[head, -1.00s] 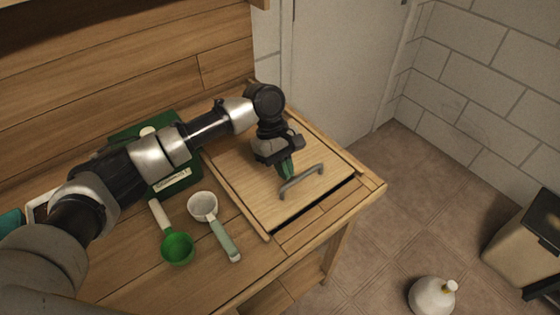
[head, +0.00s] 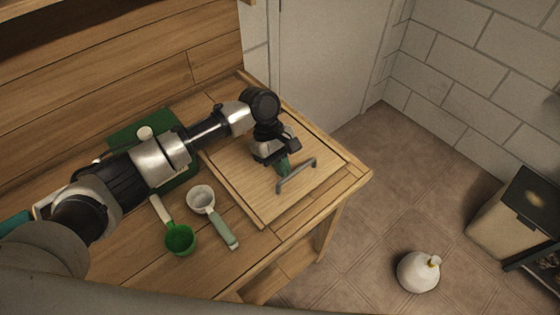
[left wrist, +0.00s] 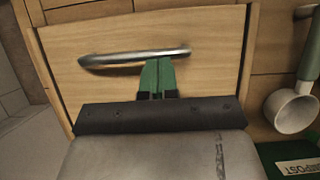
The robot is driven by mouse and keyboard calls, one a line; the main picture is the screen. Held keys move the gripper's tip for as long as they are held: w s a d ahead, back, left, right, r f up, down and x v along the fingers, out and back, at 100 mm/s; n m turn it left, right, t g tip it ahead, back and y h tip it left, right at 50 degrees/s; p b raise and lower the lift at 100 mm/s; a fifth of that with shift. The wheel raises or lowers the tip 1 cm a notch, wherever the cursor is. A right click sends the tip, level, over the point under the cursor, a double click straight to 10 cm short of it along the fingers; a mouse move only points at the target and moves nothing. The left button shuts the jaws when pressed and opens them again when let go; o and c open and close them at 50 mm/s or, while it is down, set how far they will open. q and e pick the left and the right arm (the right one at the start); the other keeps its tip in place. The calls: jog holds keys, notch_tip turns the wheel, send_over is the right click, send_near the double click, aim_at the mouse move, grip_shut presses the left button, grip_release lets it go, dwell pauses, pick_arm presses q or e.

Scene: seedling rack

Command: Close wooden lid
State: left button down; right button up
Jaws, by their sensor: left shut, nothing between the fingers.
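The wooden lid (head: 238,182) is a flat panel in the bench top with a grey bar handle (head: 296,174). In the head view it lies level with the surrounding frame, and no dark gap shows along its front edge. My left gripper (head: 283,172) points down over the lid with its green fingertips shut and empty, right at the handle's back side. The left wrist view shows the fingertips (left wrist: 158,76) together just beside the handle bar (left wrist: 135,57), seemingly touching it, above the lid (left wrist: 215,65). My right gripper is not in view.
A green scoop (head: 180,239) and a white scoop (head: 200,198) lie left of the lid. A green box (head: 140,131) stands behind, partly hidden by my arm. On the floor are a white round bottle (head: 418,271) and a bin (head: 510,215); the floor between is clear.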

aim_at(269, 168)
pick_arm(q)
jog(key=shift+s+f, duration=0.15)
jog(key=b+v, duration=0.1)
jog(key=v, duration=1)
